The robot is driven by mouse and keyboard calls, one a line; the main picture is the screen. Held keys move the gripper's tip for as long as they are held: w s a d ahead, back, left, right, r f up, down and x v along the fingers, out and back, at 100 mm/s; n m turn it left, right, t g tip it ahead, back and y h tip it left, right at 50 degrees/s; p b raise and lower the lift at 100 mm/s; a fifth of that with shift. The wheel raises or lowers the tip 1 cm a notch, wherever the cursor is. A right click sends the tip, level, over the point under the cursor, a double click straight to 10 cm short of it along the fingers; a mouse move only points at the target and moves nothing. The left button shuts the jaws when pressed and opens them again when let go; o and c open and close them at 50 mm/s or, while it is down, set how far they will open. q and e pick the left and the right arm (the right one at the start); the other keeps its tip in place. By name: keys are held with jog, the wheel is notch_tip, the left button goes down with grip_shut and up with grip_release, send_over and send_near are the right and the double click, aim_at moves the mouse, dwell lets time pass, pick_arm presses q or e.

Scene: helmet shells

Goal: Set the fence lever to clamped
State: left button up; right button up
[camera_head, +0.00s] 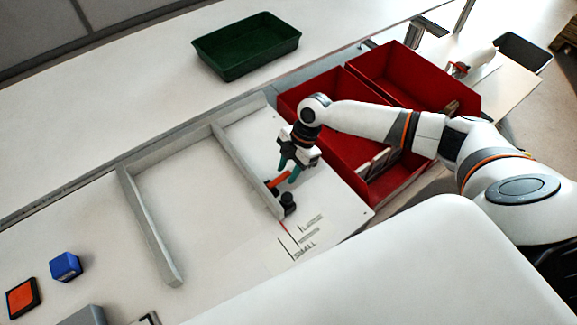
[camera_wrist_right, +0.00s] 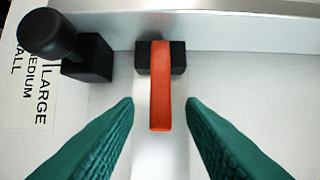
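The orange fence lever (camera_head: 279,180) sits on a black mount on the grey fence rail (camera_head: 240,160). In the right wrist view the lever (camera_wrist_right: 160,90) points straight toward the camera side, away from the rail's wall. My right gripper (camera_head: 289,170) is open, with its teal fingers close to the lever. In the right wrist view the fingers (camera_wrist_right: 161,104) lie on either side of the lever's free end, with a gap on both sides. A black knob (camera_head: 288,198) stands beside the lever; it also shows in the wrist view (camera_wrist_right: 48,36). My left gripper is not in view.
A board printed SMALL, MEDIUM and LARGE (camera_head: 305,240) lies by the fence. Two red bins (camera_head: 372,190) stand right of it, under my right arm. A green tray (camera_head: 245,62) stands behind. A blue block (camera_head: 65,266) and an orange-black block (camera_head: 23,298) lie at left.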

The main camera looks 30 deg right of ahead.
jog(key=shift+c, duration=0.2)
grip_shut()
jog(key=shift+d+f+y+b, duration=0.1)
jog(key=shift+f+y+b, duration=0.45)
jog(key=shift+b, duration=0.4)
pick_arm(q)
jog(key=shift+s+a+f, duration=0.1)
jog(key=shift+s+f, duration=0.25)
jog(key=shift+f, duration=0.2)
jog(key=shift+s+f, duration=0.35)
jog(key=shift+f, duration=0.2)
pick_arm(e)
jog(key=shift+r+y, duration=0.15)
jog(key=shift+y, duration=0.1)
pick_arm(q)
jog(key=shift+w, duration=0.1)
pick_arm(e)
jog(key=shift+o, duration=0.2)
grip_release()
